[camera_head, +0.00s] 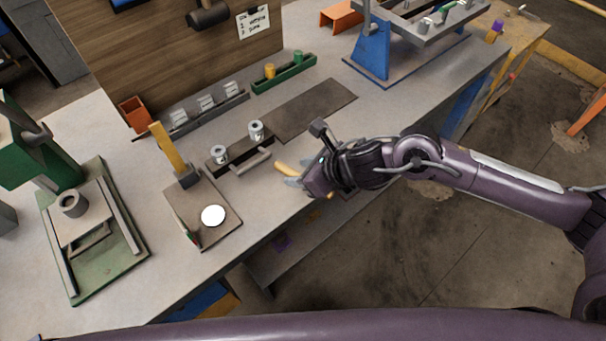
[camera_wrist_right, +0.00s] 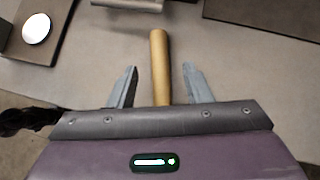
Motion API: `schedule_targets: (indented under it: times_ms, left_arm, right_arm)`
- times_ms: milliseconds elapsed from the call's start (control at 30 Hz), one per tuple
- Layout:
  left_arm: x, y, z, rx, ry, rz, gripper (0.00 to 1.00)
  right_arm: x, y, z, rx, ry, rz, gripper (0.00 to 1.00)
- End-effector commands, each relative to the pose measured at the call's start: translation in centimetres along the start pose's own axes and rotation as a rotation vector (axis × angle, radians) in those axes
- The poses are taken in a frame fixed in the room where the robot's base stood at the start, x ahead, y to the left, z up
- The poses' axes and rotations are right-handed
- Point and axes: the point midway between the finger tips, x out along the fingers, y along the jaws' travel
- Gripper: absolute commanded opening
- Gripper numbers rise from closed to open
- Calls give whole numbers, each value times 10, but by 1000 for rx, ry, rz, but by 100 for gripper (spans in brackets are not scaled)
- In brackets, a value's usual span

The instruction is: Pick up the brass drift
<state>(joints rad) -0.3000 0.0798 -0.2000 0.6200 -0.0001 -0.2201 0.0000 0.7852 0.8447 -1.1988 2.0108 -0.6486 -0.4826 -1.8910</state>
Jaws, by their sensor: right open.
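The brass drift (camera_head: 285,168), a yellow-gold rod, lies near the front edge of the workbench (camera_head: 150,285). In the right wrist view the drift (camera_wrist_right: 160,62) points away from me, its near end hidden behind the gripper body. My right gripper (camera_wrist_right: 160,75) is open, with one finger on each side of the drift and a visible gap on both sides. In the head view the right gripper (camera_head: 291,177) is at the bench's front edge and hides part of the drift. My left gripper is not in view.
A grey bar (camera_head: 253,163) lies just left of the drift, by a dark rack (camera_head: 236,154) with metal cylinders. A plate with a white disc (camera_head: 213,216) is further left. A flat dark mat (camera_head: 314,108) lies behind. A blue stand (camera_head: 370,50) is at back right.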

Motion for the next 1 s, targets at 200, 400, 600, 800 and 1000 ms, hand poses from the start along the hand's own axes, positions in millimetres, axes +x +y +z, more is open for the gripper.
schedule_targets:
  times_ms: [200, 400, 600, 800, 1000]
  left_arm:
    - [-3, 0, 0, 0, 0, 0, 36]
    - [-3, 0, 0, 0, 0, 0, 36]
    - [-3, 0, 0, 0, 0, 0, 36]
    - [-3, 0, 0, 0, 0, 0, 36]
    - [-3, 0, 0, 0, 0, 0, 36]
  right_arm:
    - [18, 0, 0, 1, -1, 0, 45]
    - [18, 0, 0, 1, -2, -1, 42]
    - [17, 0, 0, 1, -2, -1, 16]
    - [17, 0, 0, 1, -2, -1, 0]
    - [17, 0, 2, 1, -5, -1, 0]
